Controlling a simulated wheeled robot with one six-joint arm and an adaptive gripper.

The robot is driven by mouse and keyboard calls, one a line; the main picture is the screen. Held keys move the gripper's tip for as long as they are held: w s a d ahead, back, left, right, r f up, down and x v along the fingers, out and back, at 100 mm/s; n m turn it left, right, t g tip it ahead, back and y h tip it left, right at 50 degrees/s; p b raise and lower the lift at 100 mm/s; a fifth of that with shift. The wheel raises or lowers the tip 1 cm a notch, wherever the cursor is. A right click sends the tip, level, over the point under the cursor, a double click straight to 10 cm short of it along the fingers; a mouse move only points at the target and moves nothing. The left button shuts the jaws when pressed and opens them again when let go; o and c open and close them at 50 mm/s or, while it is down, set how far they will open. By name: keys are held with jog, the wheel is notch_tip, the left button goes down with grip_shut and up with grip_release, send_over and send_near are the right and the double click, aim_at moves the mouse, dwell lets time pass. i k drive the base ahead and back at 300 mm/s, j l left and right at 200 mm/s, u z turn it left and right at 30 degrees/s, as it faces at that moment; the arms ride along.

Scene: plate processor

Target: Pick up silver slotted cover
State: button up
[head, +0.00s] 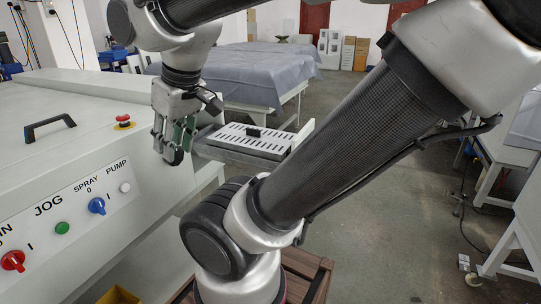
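The silver slotted cover (236,137) lies flat on the grey tray (243,159) that juts out from the right side of the machine. It has rows of dark slots and a small black handle (254,132) near its middle. My gripper (174,158) points down just left of the cover, beside the tray's left end and close to the machine. It does not touch the handle. Its fingers are partly overlapped in this view, so their opening is unclear. No object shows in them.
The white machine (70,130) fills the left, with a black handle, a red emergency knob (123,122) and a control panel. Tables under grey cloths (250,75) stand behind. White racks (515,225) stand at the right. The floor between is open.

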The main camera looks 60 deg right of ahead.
aim_at(261, 143)
jog(key=l+z, duration=0.1)
jog(key=z, duration=0.35)
jog(key=l+z, duration=0.1)
jog(key=z, duration=0.35)
jog(key=l+z, duration=0.1)
jog(key=z, duration=0.85)
jog(key=i+l, duration=0.05)
